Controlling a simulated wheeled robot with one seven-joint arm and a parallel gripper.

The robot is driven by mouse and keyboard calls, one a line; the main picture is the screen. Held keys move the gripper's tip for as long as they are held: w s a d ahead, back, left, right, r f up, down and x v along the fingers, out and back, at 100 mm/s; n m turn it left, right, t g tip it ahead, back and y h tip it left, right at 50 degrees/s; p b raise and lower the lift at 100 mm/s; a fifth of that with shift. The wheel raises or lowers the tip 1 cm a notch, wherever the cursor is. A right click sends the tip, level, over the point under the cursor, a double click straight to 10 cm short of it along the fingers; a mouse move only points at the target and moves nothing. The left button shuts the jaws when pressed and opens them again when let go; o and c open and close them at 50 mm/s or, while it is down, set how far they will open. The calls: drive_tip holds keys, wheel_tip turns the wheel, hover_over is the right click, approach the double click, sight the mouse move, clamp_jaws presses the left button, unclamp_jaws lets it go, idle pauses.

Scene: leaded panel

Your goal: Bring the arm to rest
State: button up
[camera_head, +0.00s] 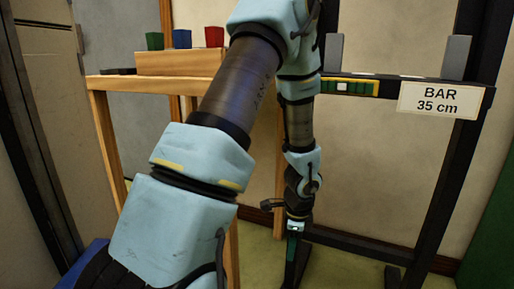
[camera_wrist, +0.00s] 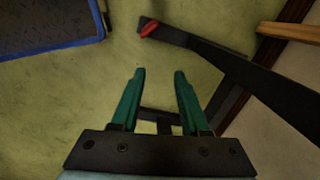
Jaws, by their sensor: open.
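My arm hangs down through the middle of the head view, with my gripper (camera_head: 292,240) low in front of the dark rack. In the wrist view my gripper (camera_wrist: 157,80) has its two green fingers apart with nothing between them. Below the fingers is the greenish floor (camera_wrist: 80,110). A dark foot bar (camera_wrist: 215,55) of the stand runs past beyond the fingertips, and a small red piece (camera_wrist: 149,29) shows at its end. I cannot tell whether the fingers touch anything; they look clear.
A wooden table (camera_head: 103,126) at left bears a wooden block (camera_head: 180,64) with green (camera_head: 154,41), blue (camera_head: 181,39) and red (camera_head: 214,37) pieces. The rack's crossbar (camera_head: 390,88) carries a sign, "BAR 35 cm" (camera_head: 441,98), and a green-and-yellow piece (camera_head: 350,87). A blue-edged dark surface (camera_wrist: 50,28) is at upper left.

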drive_tip(key=s+a+r+n, duration=0.2)
drive_tip(key=a+r+n, duration=0.6)
drive_tip(key=n, duration=0.2)
drive_tip(key=s+a+r+n, duration=0.3)
drive_tip(key=a+r+n, duration=0.5)
drive_tip(key=n, duration=0.1)
wheel_tip(320, 180, up, 37)
drive_tip(key=p, duration=3.6)
drive_tip(key=shift+a+h, duration=0.15)
drive_tip(key=shift+h, duration=0.15)
drive_tip(key=shift+o, duration=0.2)
drive_tip(key=shift+f, duration=0.1)
